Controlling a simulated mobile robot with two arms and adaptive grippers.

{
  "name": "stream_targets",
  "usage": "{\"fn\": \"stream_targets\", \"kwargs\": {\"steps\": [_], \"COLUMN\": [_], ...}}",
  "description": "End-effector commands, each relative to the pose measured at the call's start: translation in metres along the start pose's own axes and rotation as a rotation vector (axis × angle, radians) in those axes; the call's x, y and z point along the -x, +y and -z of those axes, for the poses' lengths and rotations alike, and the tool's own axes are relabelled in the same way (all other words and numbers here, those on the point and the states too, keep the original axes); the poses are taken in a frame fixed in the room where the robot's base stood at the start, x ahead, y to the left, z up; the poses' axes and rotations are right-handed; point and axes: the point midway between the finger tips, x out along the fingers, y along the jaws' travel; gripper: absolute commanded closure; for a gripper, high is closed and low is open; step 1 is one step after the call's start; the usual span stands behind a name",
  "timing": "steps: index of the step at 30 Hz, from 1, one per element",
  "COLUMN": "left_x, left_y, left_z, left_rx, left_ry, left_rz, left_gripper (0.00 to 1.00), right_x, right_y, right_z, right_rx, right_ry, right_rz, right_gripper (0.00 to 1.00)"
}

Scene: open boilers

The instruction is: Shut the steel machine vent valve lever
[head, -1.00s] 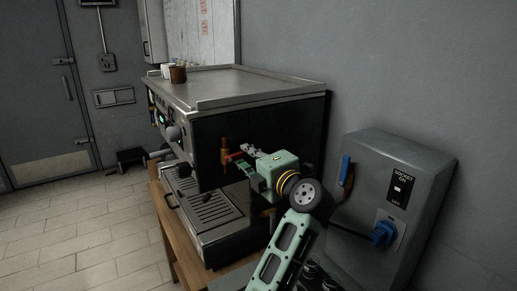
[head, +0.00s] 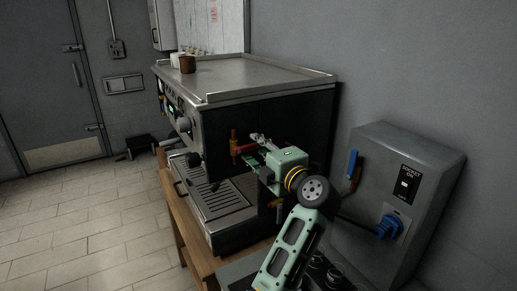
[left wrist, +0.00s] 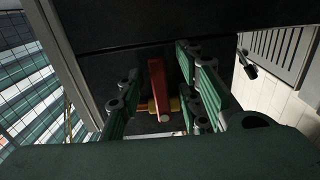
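The steel machine (head: 270,83) stands on a wooden stand, with its dark side panel facing me. A brass valve (head: 234,141) with a red lever (head: 243,149) is on that side. My left gripper (head: 258,141) is at this panel, just right of the brass valve. In the left wrist view, the red lever (left wrist: 157,80) stands between the two spread green fingers of my left gripper (left wrist: 160,92), with gaps on both sides. The brass part (left wrist: 174,104) shows at the lever's lower end. My right gripper is not seen.
A grey socket box (head: 438,165) with a blue plug (head: 388,228) and a blue-handled lever (head: 352,163) stands close to the right of my left arm. A brown cup (head: 187,64) is on the machine top.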

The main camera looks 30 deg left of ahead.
Motion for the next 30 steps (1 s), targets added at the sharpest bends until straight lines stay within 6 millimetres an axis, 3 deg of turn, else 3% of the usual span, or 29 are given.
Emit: {"fn": "stream_targets", "kwargs": {"steps": [8, 15, 21, 30], "left_x": [0.000, 0.001, 0.000, 0.000], "left_y": [0.013, 0.062, 0.091, 0.101], "left_z": [0.000, 0.001, 0.001, 0.002], "left_rx": [0.005, 0.008, 0.004, -0.001], "left_ry": [0.000, 0.000, 0.000, 0.000], "left_rz": [0.000, -0.005, -0.003, -0.001], "left_gripper": [0.67, 0.67, 0.67, 0.67], "right_x": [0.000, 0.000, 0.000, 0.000], "right_y": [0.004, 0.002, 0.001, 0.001], "right_z": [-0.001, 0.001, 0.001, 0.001], "right_rx": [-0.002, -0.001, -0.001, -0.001], "right_ry": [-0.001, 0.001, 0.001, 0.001], "right_rz": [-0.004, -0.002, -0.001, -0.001], "right_gripper": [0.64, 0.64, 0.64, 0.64]}}
